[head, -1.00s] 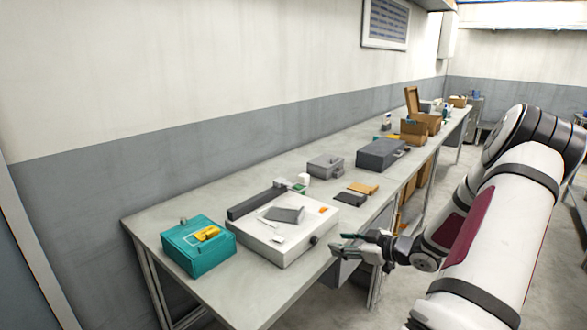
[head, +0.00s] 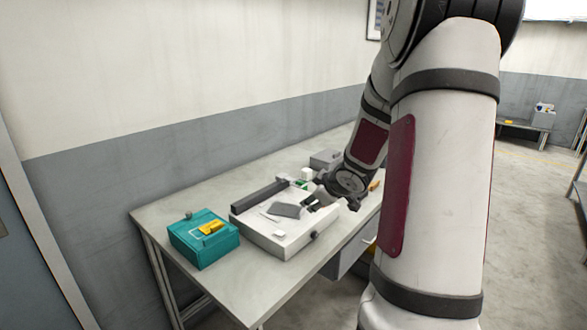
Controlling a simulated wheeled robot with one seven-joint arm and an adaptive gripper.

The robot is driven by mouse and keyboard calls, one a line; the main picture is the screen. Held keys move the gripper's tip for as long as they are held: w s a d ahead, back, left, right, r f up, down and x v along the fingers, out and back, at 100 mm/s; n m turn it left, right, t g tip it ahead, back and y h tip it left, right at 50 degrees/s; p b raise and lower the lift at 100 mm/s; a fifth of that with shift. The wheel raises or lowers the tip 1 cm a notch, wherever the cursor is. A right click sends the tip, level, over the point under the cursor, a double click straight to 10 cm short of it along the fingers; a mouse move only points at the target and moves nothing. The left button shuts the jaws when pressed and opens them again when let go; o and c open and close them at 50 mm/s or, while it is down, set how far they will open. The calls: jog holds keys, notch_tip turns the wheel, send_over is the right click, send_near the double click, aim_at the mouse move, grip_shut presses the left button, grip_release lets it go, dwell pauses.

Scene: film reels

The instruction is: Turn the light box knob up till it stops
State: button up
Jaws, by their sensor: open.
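The light box (head: 268,237) is a low white box on the bench. Its dark round knob (head: 314,236) sticks out of the front face near the right corner. I cannot make out where the knob is turned. My gripper (head: 311,206) is open, with its small dark fingers over the right part of the light box top, behind and above the knob and apart from it. My wrist hides the back right corner of the box.
A teal box (head: 203,240) stands to the left. The bench front (head: 265,296) is clear.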

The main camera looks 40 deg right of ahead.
jog(key=s+a+r+m+g+h+p, duration=0.1)
jog(key=s+a+r+p, duration=0.1)
jog(key=a+r, duration=1)
jog(key=shift+s+a+r+m+g+h, duration=0.3)
jog(key=shift+s+a+r+g+h, duration=0.1)
jog(key=shift+s+r, duration=0.25)
jog(key=shift+d, duration=0.1)
